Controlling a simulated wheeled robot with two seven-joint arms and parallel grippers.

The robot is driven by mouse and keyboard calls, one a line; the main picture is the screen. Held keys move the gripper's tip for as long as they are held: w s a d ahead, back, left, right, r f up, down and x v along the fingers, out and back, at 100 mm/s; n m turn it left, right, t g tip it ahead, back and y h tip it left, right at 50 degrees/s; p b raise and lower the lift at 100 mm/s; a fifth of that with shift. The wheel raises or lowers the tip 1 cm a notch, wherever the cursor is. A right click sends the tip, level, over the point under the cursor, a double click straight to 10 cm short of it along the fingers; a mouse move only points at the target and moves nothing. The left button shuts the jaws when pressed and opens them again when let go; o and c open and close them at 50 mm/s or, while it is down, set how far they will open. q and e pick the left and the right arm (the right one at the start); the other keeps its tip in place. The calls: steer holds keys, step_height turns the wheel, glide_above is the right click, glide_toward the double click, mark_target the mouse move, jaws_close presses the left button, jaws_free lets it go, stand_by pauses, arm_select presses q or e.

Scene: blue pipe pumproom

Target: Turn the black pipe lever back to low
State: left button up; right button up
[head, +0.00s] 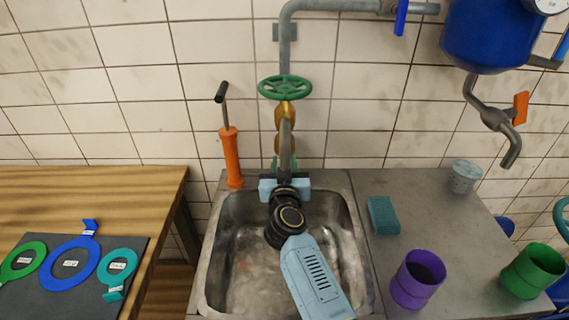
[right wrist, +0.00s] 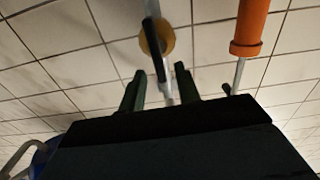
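A black lever (right wrist: 158,64) shows in the right wrist view beside a brass fitting (right wrist: 156,37) on a grey pipe. My right gripper (right wrist: 160,78) is open, with its dark fingers on either side of the lever and pipe. I see gaps at the fingers; contact is not clear. In the head view my right gripper (head: 285,184) is at the lower end of the upright pipe with the brass fitting (head: 284,114), above the sink. The lever cannot be made out clearly there. My left gripper is not in view.
A green handwheel (head: 285,87) sits above the brass fitting. An orange hand pump (head: 231,157) stands close on the left. The sink (head: 228,265) lies below; a teal sponge (head: 383,215), purple cup (head: 417,279) and grey cup (head: 465,177) stand on the right counter.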

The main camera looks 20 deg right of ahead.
steer(key=shift+x, duration=1.05)
jaws_close()
steer(key=shift+m+p, duration=0.3)
steer(key=shift+p, duration=0.4)
jaws_free()
